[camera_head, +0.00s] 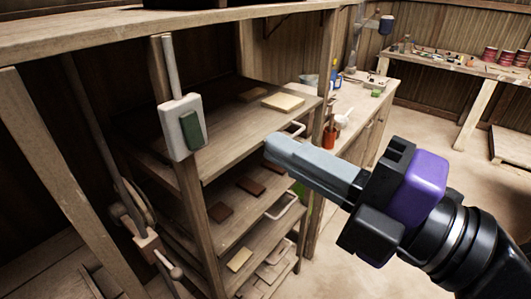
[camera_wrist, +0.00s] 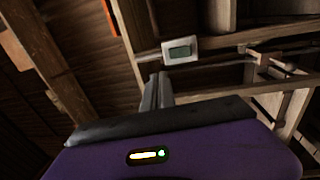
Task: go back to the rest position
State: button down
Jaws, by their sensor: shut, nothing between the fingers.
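My gripper (camera_head: 272,149) is shut and empty, its grey fingers pressed together. In the head view it reaches in from the lower right and points left, in front of the wooden shelf rack. In the wrist view the shut fingers (camera_wrist: 158,88) point toward a white box with a green panel (camera_wrist: 180,50). That box (camera_head: 183,127) is fixed on the rack's front post in the head view. The fingers look apart from the box and the shelves.
The rack's shelves (camera_head: 250,130) hold cream and brown tiles (camera_head: 283,102), with pull handles (camera_head: 283,206) jutting out at the front. A lever (camera_head: 146,246) stands lower left. A bench (camera_head: 350,97) with tools runs behind. Open floor (camera_head: 430,130) lies to the right.

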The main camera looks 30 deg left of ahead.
jog(key=shift+d, duration=0.2)
dwell(0.5)
jog(key=w+d+m+t+h, duration=0.2)
jog(key=w+d+m+t, duration=0.7)
jog(key=m+t, duration=0.65)
jog(key=d+f+m+t+h, duration=0.4)
jog(key=d+f+m+h, duration=0.6)
jog(key=d+f+m, duration=0.45)
jog(key=s+d+f+m+h, duration=0.65)
jog(key=s+f, duration=0.25)
jog(key=s, duration=0.3)
jog(key=s+d+f+g, duration=0.1)
jog(key=s+f+g, duration=0.1)
jog(key=s, duration=0.4)
jog(key=s+d+f+n+g, duration=0.1)
jog(key=s+f+g, duration=0.1)
jog(key=s+f, duration=0.2)
jog(key=s+d+f+g, duration=0.1)
jog(key=s+f+g, duration=0.1)
jog(key=s, duration=0.6)
jog(key=shift+s+d+f+h, duration=0.25)
jog(key=shift+f+h, duration=0.2)
jog(key=shift+f, duration=0.4)
